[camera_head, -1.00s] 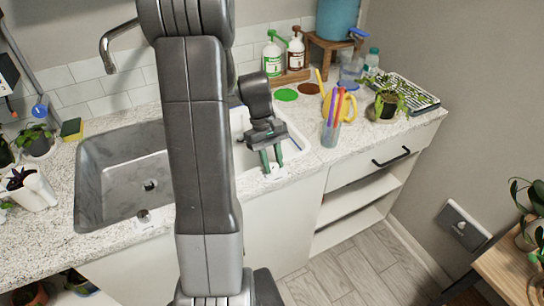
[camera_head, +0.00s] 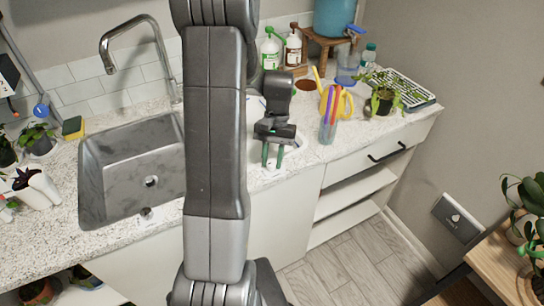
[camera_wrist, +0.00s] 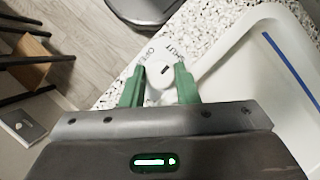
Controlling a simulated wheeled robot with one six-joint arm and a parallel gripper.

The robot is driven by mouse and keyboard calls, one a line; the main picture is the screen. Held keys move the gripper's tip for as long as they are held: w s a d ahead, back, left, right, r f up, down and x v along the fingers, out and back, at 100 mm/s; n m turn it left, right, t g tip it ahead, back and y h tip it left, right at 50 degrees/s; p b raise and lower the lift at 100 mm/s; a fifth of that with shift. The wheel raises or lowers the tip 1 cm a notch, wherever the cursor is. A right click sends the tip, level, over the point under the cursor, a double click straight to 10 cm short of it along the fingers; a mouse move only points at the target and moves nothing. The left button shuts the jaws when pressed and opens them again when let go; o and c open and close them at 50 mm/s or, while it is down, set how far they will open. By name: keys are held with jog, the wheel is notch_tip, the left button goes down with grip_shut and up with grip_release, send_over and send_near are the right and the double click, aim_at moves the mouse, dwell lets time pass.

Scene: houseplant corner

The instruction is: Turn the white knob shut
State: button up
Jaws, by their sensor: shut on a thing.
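The white knob (camera_wrist: 157,80) sits between the two green fingers of my gripper (camera_wrist: 159,78) in the wrist view, with a short dark mark on its top. A white plate around it carries the words SHUT and OPEN at its far side (camera_wrist: 166,48). The fingers are closed against the knob's sides. In the head view my gripper (camera_head: 272,163) points down at the counter's front edge, right of the steel sink. The knob is too small to make out clearly there.
A steel sink (camera_head: 110,190) with a tall faucet lies left of my arm. A white basin (camera_wrist: 285,75) is close to the gripper. A cup of coloured pens (camera_head: 328,130) and a yellow watering can stand to the right. A drawer (camera_head: 365,165) is below.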

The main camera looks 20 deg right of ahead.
jog(key=shift+m, duration=0.4)
jog(key=o, duration=1)
jog(key=v, duration=1.4)
jog(key=shift+s+d, duration=0.15)
jog(key=x, duration=1.4)
